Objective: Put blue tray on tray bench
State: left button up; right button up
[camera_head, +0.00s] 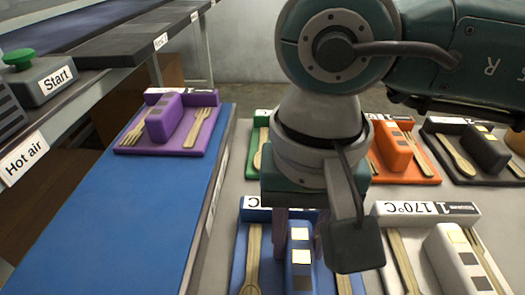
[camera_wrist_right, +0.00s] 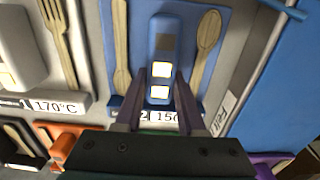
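The blue tray (camera_head: 240,248) lies on the grey surface below my right gripper and also shows in the right wrist view (camera_wrist_right: 207,80). It holds a wooden fork or spoon on each side and a blue block (camera_wrist_right: 164,50) with pale squares in the middle. My right gripper (camera_head: 302,240) points down over the block. Its two purple fingers are apart, one on each side of the block in the right wrist view (camera_wrist_right: 160,85). I cannot tell whether they touch it. I cannot tell which surface is the tray bench. My left gripper is out of view.
A blue-topped bench (camera_head: 130,215) at left bears a purple tray (camera_head: 210,140) at its far end; its near part is clear. White (camera_head: 385,235), orange (camera_head: 425,180), black (camera_head: 480,178) and partly hidden green (camera_head: 252,165) trays surround the blue one. A Start button box (camera_head: 45,80) stands at left.

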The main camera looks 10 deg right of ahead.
aim_at(300, 237)
jog(key=o, duration=0.4)
jog(key=shift+r, duration=0.15)
jog(key=shift+r+p, duration=0.3)
notch_tip(300, 237, up, 12)
jog(key=p, duration=0.1)
jog(key=shift+f, duration=0.25)
